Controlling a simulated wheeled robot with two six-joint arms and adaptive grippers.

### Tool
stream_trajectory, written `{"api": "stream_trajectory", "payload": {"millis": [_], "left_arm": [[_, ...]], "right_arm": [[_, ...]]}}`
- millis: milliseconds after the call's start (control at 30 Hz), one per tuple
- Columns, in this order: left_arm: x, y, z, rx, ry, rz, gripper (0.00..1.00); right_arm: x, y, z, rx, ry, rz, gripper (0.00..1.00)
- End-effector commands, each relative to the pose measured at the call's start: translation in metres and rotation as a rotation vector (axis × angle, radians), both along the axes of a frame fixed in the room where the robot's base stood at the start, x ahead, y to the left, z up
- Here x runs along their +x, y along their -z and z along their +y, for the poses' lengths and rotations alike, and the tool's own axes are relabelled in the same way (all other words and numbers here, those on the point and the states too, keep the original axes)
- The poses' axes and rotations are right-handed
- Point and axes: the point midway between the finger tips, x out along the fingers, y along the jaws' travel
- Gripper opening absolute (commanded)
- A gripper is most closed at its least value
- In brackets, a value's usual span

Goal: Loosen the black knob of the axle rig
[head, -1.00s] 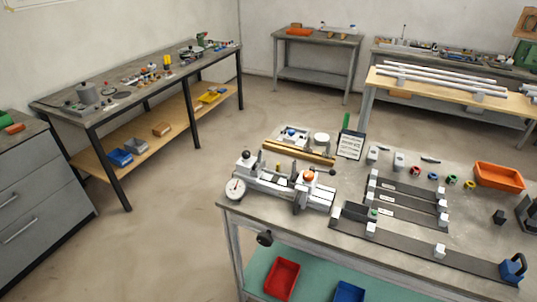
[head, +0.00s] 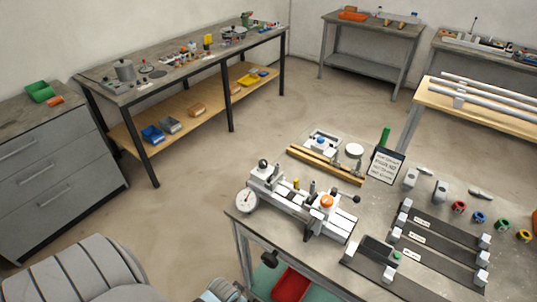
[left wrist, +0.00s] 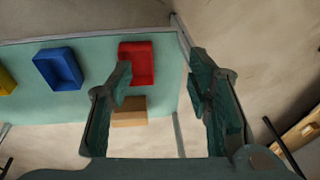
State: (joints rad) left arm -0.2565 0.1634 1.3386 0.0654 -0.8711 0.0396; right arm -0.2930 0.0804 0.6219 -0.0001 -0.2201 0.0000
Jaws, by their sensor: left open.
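The axle rig (head: 300,203) stands on the near left corner of the workbench, a pale metal fixture with a round dial gauge (head: 246,201) at its left end. A black ball-shaped knob (head: 263,163) tops its left block, and an orange knob (head: 327,201) sits towards its right end. A dark disc is partly visible on its front side. My left gripper (left wrist: 160,76) is open and empty in the left wrist view, over the bench's lower shelf and apart from the rig. My right gripper is not in view.
The workbench top (head: 280,222) also carries a wooden rail, a sign (head: 386,165), dark strips with white blocks and coloured rings. The lower shelf (left wrist: 105,60) holds a red bin (left wrist: 140,62), blue bin (left wrist: 58,68) and tan block (left wrist: 129,112).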

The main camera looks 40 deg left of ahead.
Motion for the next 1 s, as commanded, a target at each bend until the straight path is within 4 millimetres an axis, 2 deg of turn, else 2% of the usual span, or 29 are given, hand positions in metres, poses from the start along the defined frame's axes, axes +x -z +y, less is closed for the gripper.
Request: {"api": "stream_trajectory", "payload": {"millis": [33, 167, 200, 267, 300, 467, 500, 600, 700, 767, 833, 933, 1000], "left_arm": [[0.023, -0.036, 0.001, 0.0, 0.002, -0.026, 0.46], [0.067, -0.119, -0.002, -0.002, 0.01, -0.066, 0.46], [0.08, -0.149, -0.002, -0.003, 0.014, -0.081, 0.46], [0.104, -0.192, 0.002, 0.001, 0.013, -0.104, 0.46], [0.123, -0.216, 0.008, 0.003, 0.002, -0.114, 0.46], [0.193, -0.29, 0.044, 0.001, -0.08, -0.14, 0.46], [0.207, -0.311, 0.053, -0.002, -0.105, -0.147, 0.46], [0.236, -0.364, 0.077, -0.018, -0.172, -0.165, 0.46], [0.251, -0.411, 0.095, -0.039, -0.23, -0.182, 0.46], [0.256, -0.431, 0.102, -0.051, -0.254, -0.188, 0.46], [0.259, -0.438, 0.106, -0.059, -0.268, -0.188, 0.46], [0.264, -0.427, 0.108, -0.063, -0.27, -0.185, 0.46], [0.269, -0.411, 0.109, -0.061, -0.269, -0.184, 0.46]], "right_arm": [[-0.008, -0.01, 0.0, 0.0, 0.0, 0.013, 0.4], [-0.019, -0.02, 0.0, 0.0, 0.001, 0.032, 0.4], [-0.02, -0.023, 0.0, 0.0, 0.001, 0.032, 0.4], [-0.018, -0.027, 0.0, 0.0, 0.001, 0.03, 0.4], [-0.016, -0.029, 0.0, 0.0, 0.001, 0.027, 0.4], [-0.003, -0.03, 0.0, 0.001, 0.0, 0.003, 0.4], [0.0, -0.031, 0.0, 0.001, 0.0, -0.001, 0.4], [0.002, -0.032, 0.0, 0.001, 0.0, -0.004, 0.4], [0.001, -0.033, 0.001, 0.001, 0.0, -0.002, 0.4], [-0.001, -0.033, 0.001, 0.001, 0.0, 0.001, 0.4], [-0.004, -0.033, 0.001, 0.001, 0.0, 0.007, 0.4], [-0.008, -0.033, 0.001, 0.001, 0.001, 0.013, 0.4], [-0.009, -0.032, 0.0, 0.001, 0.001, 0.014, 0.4]]}}
